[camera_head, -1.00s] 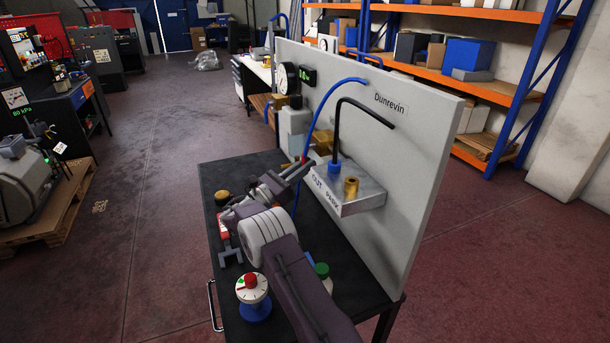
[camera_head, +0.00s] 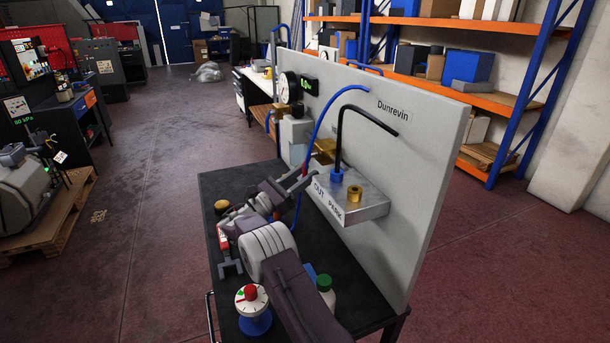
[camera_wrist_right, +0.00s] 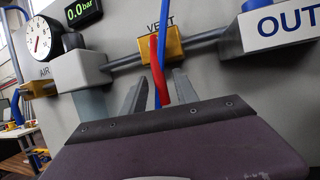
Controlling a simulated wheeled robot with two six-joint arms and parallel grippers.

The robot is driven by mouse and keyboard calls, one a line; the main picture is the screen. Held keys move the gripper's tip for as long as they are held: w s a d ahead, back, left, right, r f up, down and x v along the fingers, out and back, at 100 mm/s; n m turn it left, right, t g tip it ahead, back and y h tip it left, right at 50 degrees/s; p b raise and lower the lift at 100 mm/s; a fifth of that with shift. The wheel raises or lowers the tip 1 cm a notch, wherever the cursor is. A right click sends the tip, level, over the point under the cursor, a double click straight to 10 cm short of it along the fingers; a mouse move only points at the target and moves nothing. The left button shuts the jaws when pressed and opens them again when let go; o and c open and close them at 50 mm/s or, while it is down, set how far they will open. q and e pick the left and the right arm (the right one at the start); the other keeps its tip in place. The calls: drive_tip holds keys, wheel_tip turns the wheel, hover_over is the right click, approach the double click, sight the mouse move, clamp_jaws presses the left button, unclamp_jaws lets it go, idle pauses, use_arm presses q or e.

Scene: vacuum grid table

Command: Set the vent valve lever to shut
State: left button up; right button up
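The vent valve's brass body (camera_wrist_right: 176,48) sits on a grey pipe under the label VENT in the right wrist view. Its red lever (camera_wrist_right: 160,82) hangs down from it, bent near the end. A blue hose (camera_wrist_right: 161,45) passes close beside the lever. My right gripper (camera_wrist_right: 159,92) is open, with one finger on each side of the lever; contact cannot be made out. In the head view my right gripper (camera_head: 301,178) is at the panel, and the lever is mostly hidden there. My left gripper is not in view.
The grey panel (camera_head: 427,140) stands on a black table (camera_head: 240,180). A metal block (camera_head: 368,206) marked OUT and PARK juts out right of the gripper. A knob on a blue base (camera_head: 253,322) and a green-capped bottle (camera_head: 325,290) stand near my forearm. The display (camera_wrist_right: 83,11) reads 0.0 bar.

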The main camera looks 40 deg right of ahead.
drive_tip(key=v, duration=0.9)
drive_tip(key=shift+b, duration=0.3)
drive_tip(key=shift+a, duration=0.1)
